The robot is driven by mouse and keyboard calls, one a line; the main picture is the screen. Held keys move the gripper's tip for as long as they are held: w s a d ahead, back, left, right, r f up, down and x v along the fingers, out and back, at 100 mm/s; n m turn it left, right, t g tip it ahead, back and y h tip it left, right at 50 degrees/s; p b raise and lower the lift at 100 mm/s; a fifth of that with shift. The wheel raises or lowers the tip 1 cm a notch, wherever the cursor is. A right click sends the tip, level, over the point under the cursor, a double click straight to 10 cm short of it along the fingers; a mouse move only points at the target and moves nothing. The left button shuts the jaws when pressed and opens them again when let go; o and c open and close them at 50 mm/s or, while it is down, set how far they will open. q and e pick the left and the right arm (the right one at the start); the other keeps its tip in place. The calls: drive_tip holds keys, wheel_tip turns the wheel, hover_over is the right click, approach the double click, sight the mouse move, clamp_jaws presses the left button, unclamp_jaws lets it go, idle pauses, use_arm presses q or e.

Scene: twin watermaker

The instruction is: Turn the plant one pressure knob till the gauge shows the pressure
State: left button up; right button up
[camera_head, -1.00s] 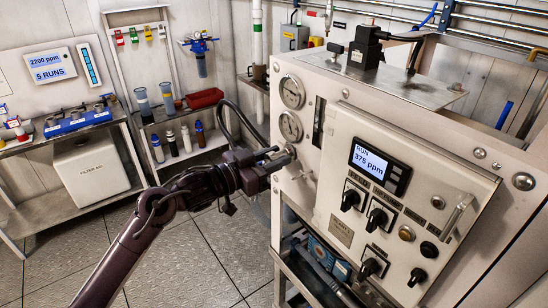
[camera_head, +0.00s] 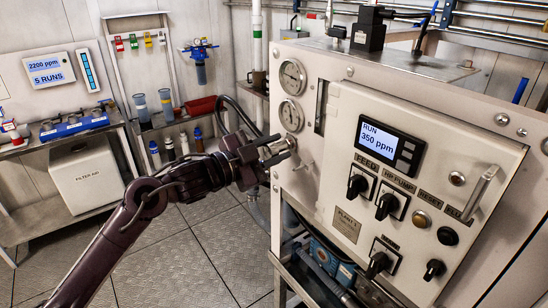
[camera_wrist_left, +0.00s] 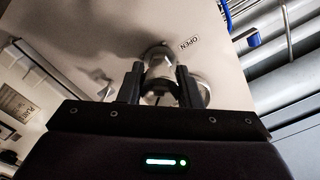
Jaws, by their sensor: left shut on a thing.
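The Plant 1 panel (camera_head: 340,205) is a white cabinet face with a display (camera_head: 384,141) reading RUN 350 ppm. Two round gauges, an upper one (camera_head: 291,76) and a lower one (camera_head: 291,115), sit at its left edge; their needles are too small to read. The metal pressure knob (camera_head: 287,144) is just below the lower gauge. My left gripper (camera_head: 268,156) is shut on the knob. In the left wrist view the knob (camera_wrist_left: 158,62) sits between the two dark fingers, beside an "OPEN" label. My right gripper is not in view.
Black switches (camera_head: 387,205) and a handle (camera_head: 481,190) stand out on the panel right of the knob. A dark hose (camera_head: 237,112) curves behind my left gripper. A shelf with bottles (camera_head: 170,147) is at the back left. The floor (camera_head: 190,255) at front left is clear.

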sight(267, 153)
use_arm(q)
drive_tip(key=shift+m+b, duration=0.5)
drive_tip(key=shift+m, duration=0.2)
drive_tip(key=o, duration=1)
drive_tip(key=shift+s+a+f, duration=0.1)
drive_tip(key=shift+s+a, duration=0.05)
drive_tip(key=shift+a, duration=0.1)
drive_tip(key=b+v, duration=0.2)
drive_tip(key=v, duration=0.4)
drive_tip(key=shift+s+a, duration=0.15)
drive_tip(key=shift+a, duration=0.05)
drive_tip(key=shift+s+a+b, duration=0.25)
drive_tip(key=shift+a+b, duration=0.05)
